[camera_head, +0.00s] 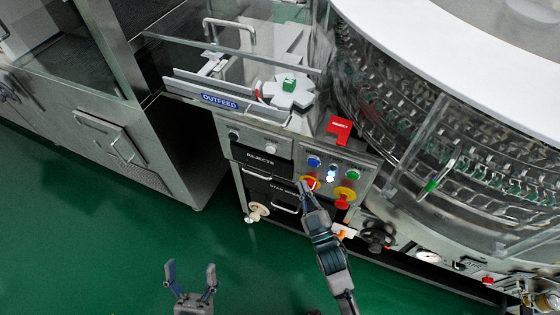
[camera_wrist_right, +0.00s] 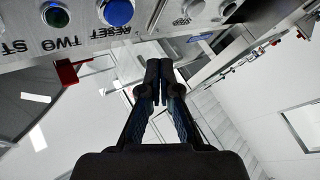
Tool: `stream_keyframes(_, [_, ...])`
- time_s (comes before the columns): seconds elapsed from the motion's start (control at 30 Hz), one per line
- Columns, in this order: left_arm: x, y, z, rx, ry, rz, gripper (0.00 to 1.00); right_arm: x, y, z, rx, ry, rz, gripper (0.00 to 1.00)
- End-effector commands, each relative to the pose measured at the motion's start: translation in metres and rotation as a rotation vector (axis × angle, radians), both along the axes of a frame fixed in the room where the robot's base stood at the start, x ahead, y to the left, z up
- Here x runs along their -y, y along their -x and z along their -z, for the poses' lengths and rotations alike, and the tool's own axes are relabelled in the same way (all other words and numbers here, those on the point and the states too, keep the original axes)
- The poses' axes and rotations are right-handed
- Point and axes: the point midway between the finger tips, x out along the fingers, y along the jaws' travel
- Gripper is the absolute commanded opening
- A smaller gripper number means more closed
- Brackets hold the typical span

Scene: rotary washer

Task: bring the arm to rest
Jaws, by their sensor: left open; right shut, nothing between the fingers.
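My right gripper (camera_head: 304,187) is shut and empty in the head view, its fingertips in front of the washer's control panel (camera_head: 338,166) near a red and yellow button (camera_head: 311,183). I cannot tell from the head view whether it touches the button. The right wrist view shows its two fingers (camera_wrist_right: 158,75) closed together below the panel edge (camera_wrist_right: 75,52), with nothing between them. My left gripper (camera_head: 190,275) is open and empty at the bottom of the head view, above the green floor, well apart from the machine.
The panel has blue (camera_head: 314,162) and green (camera_head: 353,175) buttons and a second red and yellow knob (camera_head: 344,195). Drawers with handles (camera_head: 258,176) lie left of it. A black handwheel (camera_head: 377,236) sits right of my right arm. Open green floor (camera_head: 110,235) lies at lower left.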

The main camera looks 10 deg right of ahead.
Motion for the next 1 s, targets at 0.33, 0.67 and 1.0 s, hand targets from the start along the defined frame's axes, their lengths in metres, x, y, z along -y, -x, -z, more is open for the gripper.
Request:
stream_keyframes(0.33, [0.0, 0.0, 0.0, 0.0, 0.0, 0.0, 0.8, 0.0, 0.0, 0.0, 0.0, 0.0, 0.0, 0.0])
stream_keyframes(0.67, [0.0, 0.0, 0.001, -0.001, 0.0, 0.0, 0.8, 0.0, 0.0, 0.0, 0.0, 0.0, 0.0, 0.0])
stream_keyframes(1.0, [0.006, -0.031, 0.05, -0.288, -0.089, 0.002, 0.8, -0.008, 0.075, 0.018, -0.102, -0.216, -0.104, 0.0])
